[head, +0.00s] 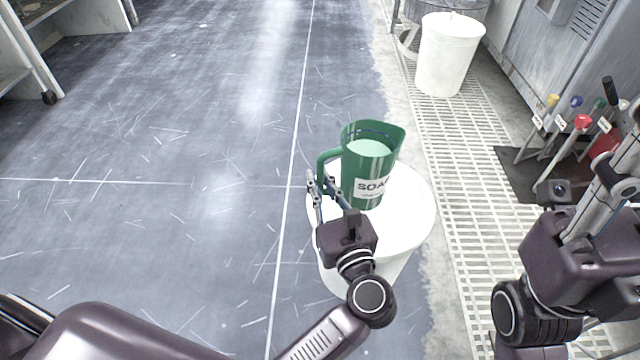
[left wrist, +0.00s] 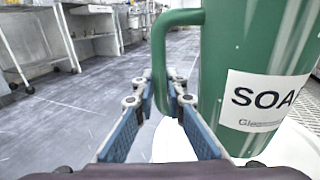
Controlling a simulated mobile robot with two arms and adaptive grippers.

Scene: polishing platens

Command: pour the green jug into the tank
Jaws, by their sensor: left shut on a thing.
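The green jug (head: 372,160) has a white label reading "SOAP" and holds pale green liquid near its rim. It is upright at the white round top of a drum (head: 410,205) and appears to stand on it. My left gripper (head: 320,185) is shut on the jug's handle, to the left of its body. In the left wrist view the fingers (left wrist: 168,95) close around the lower handle, beside the jug (left wrist: 235,50). My right gripper (head: 600,190) is at the right edge, apart from the jug; its fingers are unclear. I cannot tell which vessel is the tank.
A white bin (head: 450,55) stands at the upper right on a pale floor grating (head: 470,190). Colored-handled tools (head: 582,122) stand on a dark mat by a grey cabinet (head: 560,60). The scratched blue-grey floor (head: 170,130) at left is clear, with wheeled shelving (head: 25,60) beyond.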

